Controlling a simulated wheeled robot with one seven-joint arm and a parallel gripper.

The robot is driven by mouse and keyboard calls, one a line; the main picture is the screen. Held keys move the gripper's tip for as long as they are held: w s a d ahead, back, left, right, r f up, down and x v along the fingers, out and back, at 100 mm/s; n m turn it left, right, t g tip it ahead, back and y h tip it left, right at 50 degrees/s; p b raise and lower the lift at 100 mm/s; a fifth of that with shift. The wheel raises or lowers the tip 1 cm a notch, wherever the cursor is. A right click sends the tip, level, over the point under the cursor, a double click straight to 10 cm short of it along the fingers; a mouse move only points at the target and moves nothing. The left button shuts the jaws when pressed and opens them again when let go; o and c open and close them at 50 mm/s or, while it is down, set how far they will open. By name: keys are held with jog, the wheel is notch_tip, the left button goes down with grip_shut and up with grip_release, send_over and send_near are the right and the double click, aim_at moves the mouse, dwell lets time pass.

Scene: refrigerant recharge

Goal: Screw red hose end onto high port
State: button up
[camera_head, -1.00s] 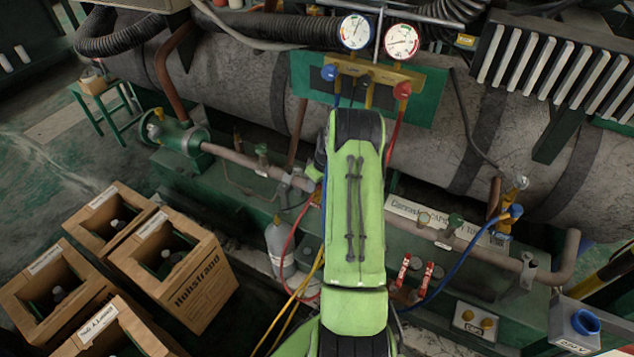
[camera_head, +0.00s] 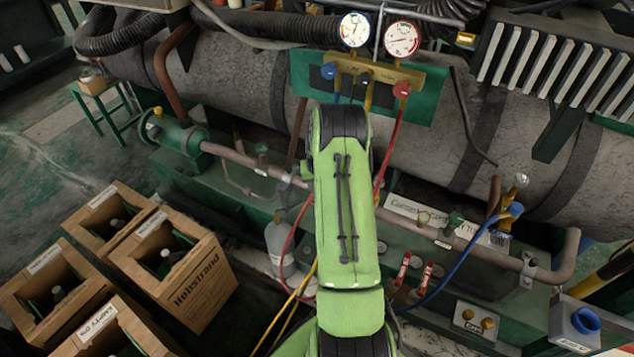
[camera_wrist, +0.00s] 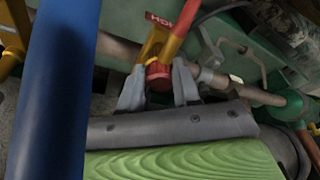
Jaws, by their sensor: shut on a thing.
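My gripper (camera_wrist: 158,90) shows in the wrist view, its two grey fingers closed on either side of the red hose end (camera_wrist: 158,74). The red hose (camera_wrist: 178,40) runs up from this end and also hangs from the gauge panel in the head view (camera_head: 393,135). A yellow fitting (camera_wrist: 151,46) beside a red tag with partly hidden lettering, seemingly the high port, stands right at the hose end. They overlap in the picture; I cannot tell whether the threads are engaged. In the head view my green arm hides the gripper and the port.
A gauge manifold (camera_head: 378,72) with blue and red knobs is above my arm. A blue hose (camera_head: 465,255) reaches a fitting at right. A pipe (camera_head: 240,160) runs along the green base. A grey cylinder (camera_head: 280,248) stands left of my arm; cardboard boxes (camera_head: 205,285) sit lower left.

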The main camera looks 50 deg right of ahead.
jog(key=shift+a, duration=0.1)
jog(key=m, duration=0.3)
jog(key=shift+g, duration=0.4)
jog(key=shift+m, duration=0.3)
jog(key=m, duration=0.2)
jog(key=shift+w+a+f+m+g+h, duration=0.1)
jog(key=shift+m+g+h, duration=0.3)
jog(key=o, duration=1.1)
jog(key=shift+r+p, duration=1.4)
jog(key=shift+r, duration=0.95)
